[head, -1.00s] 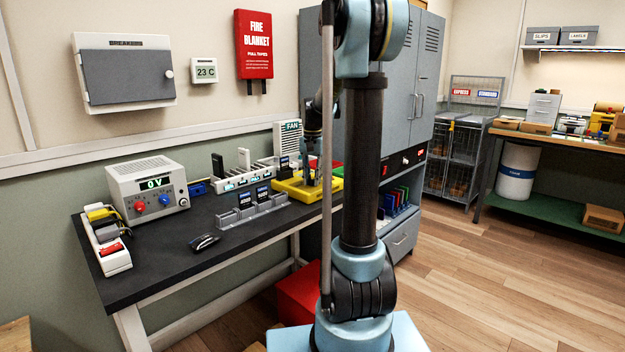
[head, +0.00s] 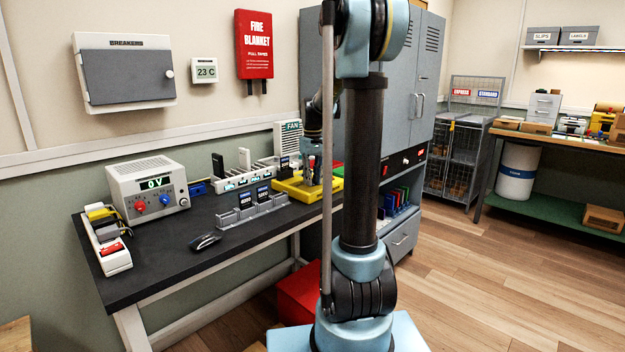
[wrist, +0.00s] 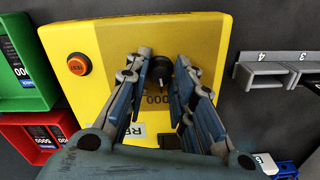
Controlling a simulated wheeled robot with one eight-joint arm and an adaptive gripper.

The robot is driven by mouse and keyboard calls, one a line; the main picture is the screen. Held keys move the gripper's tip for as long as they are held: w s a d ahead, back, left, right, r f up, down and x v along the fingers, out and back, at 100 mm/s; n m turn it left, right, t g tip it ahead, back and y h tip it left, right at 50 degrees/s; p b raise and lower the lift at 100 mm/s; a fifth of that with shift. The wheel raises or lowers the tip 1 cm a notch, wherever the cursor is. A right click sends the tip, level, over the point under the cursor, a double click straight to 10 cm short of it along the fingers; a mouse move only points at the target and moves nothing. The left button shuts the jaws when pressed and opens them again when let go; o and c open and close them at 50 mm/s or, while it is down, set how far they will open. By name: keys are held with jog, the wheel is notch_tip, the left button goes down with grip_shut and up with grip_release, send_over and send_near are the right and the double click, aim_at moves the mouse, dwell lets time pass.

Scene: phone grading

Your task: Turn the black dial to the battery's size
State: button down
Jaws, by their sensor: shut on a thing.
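The black dial (wrist: 160,68) is on the top face of the yellow tester box (wrist: 90,48) in the wrist view. My gripper (wrist: 164,60) is shut on the dial, one finger on each side of it. Printed zeros of a size marking show between the fingers; the rest of the scale and the dial's pointer are hidden or too small to tell. A label beginning "RE" is partly covered by the fingers. The yellow box (head: 290,187) also stands on the bench in the head view, with my gripper (head: 312,170) over it. I cannot tell which battery is meant.
An orange test button (wrist: 78,64) is on the yellow box. Green (wrist: 22,62) and red (wrist: 30,135) trays lie left of it, a grey numbered rack (wrist: 275,70) right. In the head view, a grey holder (head: 240,215) with batteries marked 4000 and 5000 stands nearby.

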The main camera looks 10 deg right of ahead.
jog(key=n, duration=0.4)
jog(key=shift+n, duration=0.3)
jog(key=shift+w+n, duration=0.1)
jog(key=shift+n, duration=1.4)
jog(key=c, duration=1.3)
grip_release()
jog(key=shift+c, duration=0.2)
notch_tip(320, 180, up, 12)
